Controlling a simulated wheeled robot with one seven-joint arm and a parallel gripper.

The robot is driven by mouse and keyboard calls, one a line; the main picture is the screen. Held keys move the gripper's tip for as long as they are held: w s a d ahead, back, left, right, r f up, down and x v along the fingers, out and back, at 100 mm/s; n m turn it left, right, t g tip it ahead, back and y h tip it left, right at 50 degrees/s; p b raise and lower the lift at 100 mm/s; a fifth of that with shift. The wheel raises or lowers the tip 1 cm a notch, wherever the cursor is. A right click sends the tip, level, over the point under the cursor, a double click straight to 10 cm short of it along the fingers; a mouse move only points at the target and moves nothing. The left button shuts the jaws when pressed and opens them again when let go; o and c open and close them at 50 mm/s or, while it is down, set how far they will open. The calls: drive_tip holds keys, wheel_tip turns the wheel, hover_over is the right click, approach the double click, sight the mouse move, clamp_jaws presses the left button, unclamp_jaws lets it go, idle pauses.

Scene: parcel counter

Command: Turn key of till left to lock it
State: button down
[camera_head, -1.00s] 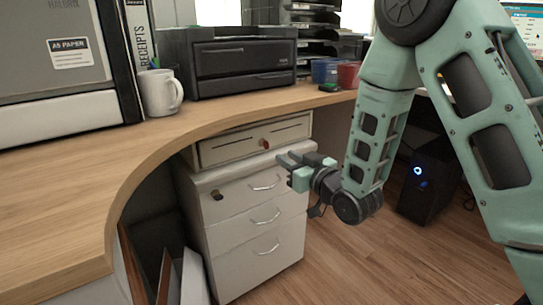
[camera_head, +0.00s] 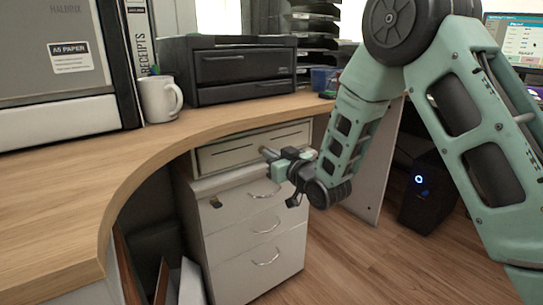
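The till (camera_head: 225,154) is a wide, pale drawer unit under the wooden counter, on top of the white drawer cabinet. Its front has a thin dark slot. The reddish-brown key in the middle of its front does not show clearly now; my gripper covers that spot. My gripper (camera_head: 267,153) is at the till's front, fingers pointing left toward the key's place. Its fingertips look close together, but the gap between them and any hold on the key cannot be made out.
The white cabinet (camera_head: 262,251) has several handled drawers and a dark lock piece on its top drawer. The counter (camera_head: 60,190) curves above. A white mug (camera_head: 158,99) and a black printer (camera_head: 240,68) stand on it. A dark computer tower (camera_head: 425,203) stands on the floor at right.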

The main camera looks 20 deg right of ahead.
drive_tip(key=shift+n, duration=0.3)
drive_tip(key=n+b, duration=0.3)
drive_tip(key=n, duration=0.8)
drive_tip(key=shift+a+f, duration=0.1)
drive_tip(key=shift+n, duration=0.3)
idle(0.5)
drive_tip(key=c, duration=1.6)
unclamp_jaws()
drive_tip(key=shift+c, duration=0.2)
